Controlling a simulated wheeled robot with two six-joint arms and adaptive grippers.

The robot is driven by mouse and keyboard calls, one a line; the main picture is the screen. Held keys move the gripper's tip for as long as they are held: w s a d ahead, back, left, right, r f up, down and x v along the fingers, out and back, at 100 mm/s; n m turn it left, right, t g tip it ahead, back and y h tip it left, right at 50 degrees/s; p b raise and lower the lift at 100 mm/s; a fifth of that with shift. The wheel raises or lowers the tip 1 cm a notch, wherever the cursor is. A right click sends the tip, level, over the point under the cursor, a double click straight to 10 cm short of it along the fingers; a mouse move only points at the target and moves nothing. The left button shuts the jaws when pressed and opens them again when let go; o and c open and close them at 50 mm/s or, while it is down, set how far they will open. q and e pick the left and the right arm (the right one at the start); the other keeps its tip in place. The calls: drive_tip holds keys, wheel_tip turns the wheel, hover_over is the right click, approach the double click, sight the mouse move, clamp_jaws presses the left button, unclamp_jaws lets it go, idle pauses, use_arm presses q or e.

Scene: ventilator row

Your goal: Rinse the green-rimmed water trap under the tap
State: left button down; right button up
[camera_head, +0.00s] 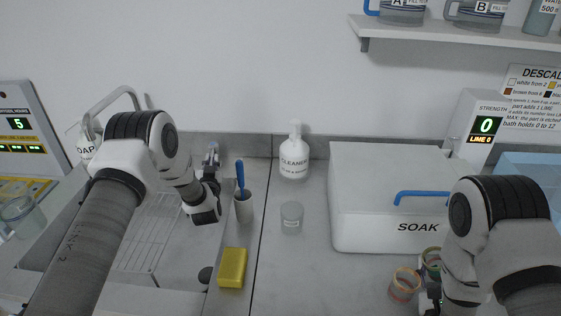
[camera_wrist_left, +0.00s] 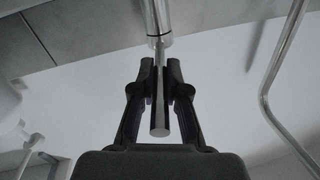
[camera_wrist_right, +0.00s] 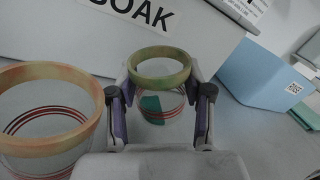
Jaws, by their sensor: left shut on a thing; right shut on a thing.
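The green-rimmed water trap (camera_wrist_right: 162,72) is a clear cup with red lines and a dark green patch in the right wrist view. My right gripper (camera_wrist_right: 160,100) is shut on it. In the head view the trap (camera_head: 431,258) is partly hidden by my right arm, beside an orange-rimmed trap (camera_head: 404,284) in front of the soak box. I cannot tell whether it touches the counter. My left gripper (camera_wrist_left: 160,95) is shut on a thin metal tap lever (camera_wrist_left: 158,115). The tap's curved spout (camera_head: 115,95) arches over the sink (camera_head: 150,240), partly behind my left arm.
The lidded SOAK box (camera_head: 375,180) with a blue handle stands between sink side and my right arm. A brush cup (camera_head: 243,208), yellow sponge (camera_head: 232,267), clear jar (camera_head: 291,217) and CLEANER bottle (camera_head: 294,157) stand beside the sink.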

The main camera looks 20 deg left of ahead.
use_arm(q)
drive_tip(key=c, duration=1.2)
unclamp_jaws()
drive_tip(key=v, duration=1.2)
drive_tip(key=shift+d, duration=0.1)
